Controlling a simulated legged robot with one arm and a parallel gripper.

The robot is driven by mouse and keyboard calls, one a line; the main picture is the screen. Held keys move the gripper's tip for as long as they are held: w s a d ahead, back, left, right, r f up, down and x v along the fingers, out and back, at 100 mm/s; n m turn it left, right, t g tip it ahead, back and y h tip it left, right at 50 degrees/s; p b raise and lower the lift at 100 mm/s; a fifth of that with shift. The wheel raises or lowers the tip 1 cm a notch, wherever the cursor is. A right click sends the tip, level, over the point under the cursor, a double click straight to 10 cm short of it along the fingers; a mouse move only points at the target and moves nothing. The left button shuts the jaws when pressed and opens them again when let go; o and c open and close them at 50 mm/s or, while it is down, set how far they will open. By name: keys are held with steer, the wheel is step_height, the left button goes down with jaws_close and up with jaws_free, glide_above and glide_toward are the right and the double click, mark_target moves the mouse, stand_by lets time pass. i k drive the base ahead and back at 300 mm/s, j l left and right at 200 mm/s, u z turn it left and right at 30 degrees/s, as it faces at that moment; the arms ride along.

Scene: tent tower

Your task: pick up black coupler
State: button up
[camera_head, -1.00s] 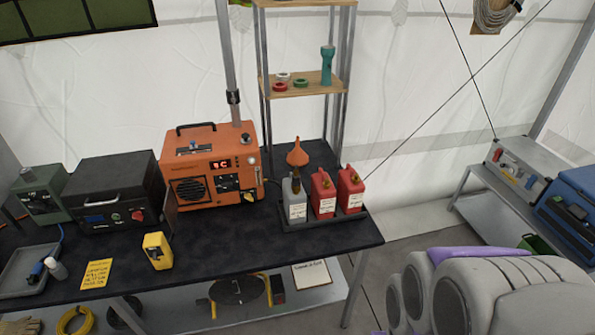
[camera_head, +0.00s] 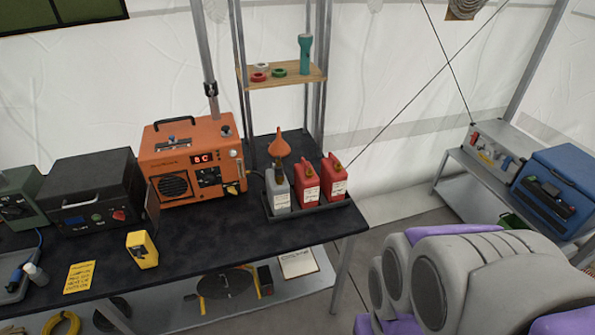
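I cannot pick out the black coupler for certain. A small black fitting (camera_head: 211,89) sits around the grey upright pole behind the orange machine, but I cannot tell if it is the coupler. A grey jug (camera_head: 278,191) with a dark top stands in a black tray (camera_head: 309,209) beside two red jugs (camera_head: 306,187). An orange funnel (camera_head: 280,147) shows just above the grey jug. My gripper's fingers do not show; grey and purple parts of my own body fill the lower right.
The dark-topped table (camera_head: 215,241) holds an orange machine (camera_head: 190,162), a black case (camera_head: 93,192) and a yellow device (camera_head: 141,250). A wooden shelf (camera_head: 290,78) stands behind. A metal bench (camera_head: 464,158) with a blue box (camera_head: 548,190) is at right. Floor shows between table and bench.

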mark_target(279, 174)
steer(key=i+j+z, duration=0.25)
steer(key=j, duration=0.35)
steer(key=i+j+z, duration=0.25)
steer(key=j, duration=0.35)
steer(key=j+z, duration=0.25)
steer(key=j, duration=0.35)
steer(key=i+j+z, duration=0.1)
steer(key=j+z, duration=0.15)
steer(key=j, duration=0.4)
